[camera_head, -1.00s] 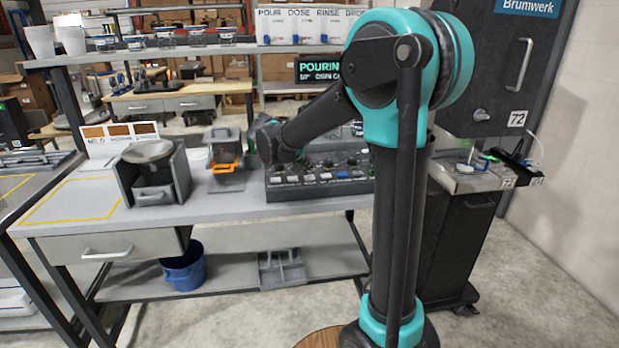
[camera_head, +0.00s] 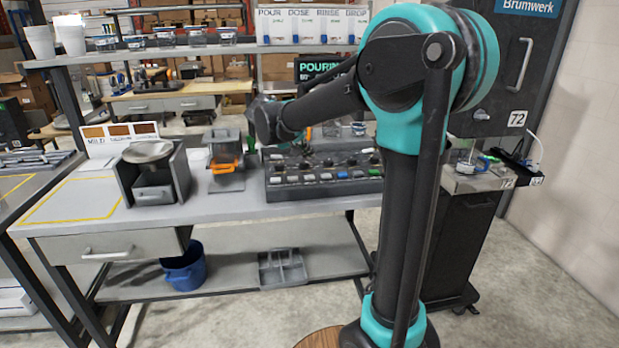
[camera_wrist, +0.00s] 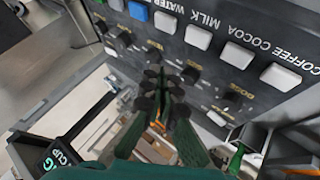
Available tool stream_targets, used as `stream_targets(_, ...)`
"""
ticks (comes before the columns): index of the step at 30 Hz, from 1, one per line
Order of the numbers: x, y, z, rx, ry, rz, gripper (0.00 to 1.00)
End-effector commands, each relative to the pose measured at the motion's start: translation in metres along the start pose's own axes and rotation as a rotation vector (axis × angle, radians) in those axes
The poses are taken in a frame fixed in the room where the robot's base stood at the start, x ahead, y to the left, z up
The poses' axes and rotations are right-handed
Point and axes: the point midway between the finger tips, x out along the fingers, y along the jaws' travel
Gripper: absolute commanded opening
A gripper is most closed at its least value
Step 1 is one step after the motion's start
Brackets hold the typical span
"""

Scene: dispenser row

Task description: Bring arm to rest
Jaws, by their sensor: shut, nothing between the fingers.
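My arm (camera_head: 405,100) stands at the right of the head view, its forearm reaching left above the dispenser panel (camera_head: 318,190). My gripper (camera_wrist: 165,95) shows in the wrist view with its dark, green-backed fingers drawn together and nothing between them. It hangs in front of the panel, whose buttons read COFFEE, COCOA, MILK and WATER, with dark knobs below them. Whether the fingertips touch the panel cannot be told. In the head view the gripper is mostly hidden behind the forearm.
The grey workbench (camera_head: 255,208) carries a machine with a round pan (camera_head: 148,152) and a unit with an orange part (camera_head: 222,167). A shelf (camera_head: 200,50) with cups and jars runs behind. A dark cabinet (camera_head: 465,245) stands right. A blue bucket (camera_head: 185,268) sits below.

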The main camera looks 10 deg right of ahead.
Motion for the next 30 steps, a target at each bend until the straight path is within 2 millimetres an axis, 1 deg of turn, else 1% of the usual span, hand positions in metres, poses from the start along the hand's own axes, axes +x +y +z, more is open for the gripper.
stream_targets(5,0.001,0.001,0.002,0.000,-0.003,-0.002,0.00)
stream_targets(8,0.007,0.005,0.020,-0.001,-0.024,-0.025,0.00)
stream_targets(11,0.021,0.014,0.064,-0.004,-0.071,-0.081,0.00)
stream_targets(12,0.027,0.017,0.088,-0.005,-0.093,-0.114,0.00)
stream_targets(14,0.035,0.020,0.128,-0.004,-0.126,-0.173,0.00)
stream_targets(15,0.039,0.021,0.157,-0.003,-0.147,-0.215,0.00)
stream_targets(16,0.042,0.021,0.178,0.000,-0.160,-0.247,0.00)
stream_targets(17,0.044,0.020,0.199,0.002,-0.171,-0.279,0.00)
stream_targets(18,0.045,0.018,0.226,0.006,-0.182,-0.322,0.00)
stream_targets(20,0.046,0.014,0.264,0.016,-0.195,-0.384,0.00)
stream_targets(21,0.045,0.011,0.286,0.021,-0.199,-0.420,0.00)
stream_targets(24,0.042,0.001,0.330,0.037,-0.199,-0.498,0.00)
stream_targets(25,0.041,-0.001,0.340,0.041,-0.198,-0.516,0.00)
stream_targets(27,0.038,-0.006,0.358,0.049,-0.195,-0.549,0.00)
stream_targets(30,0.036,-0.010,0.370,0.055,-0.191,-0.573,0.00)
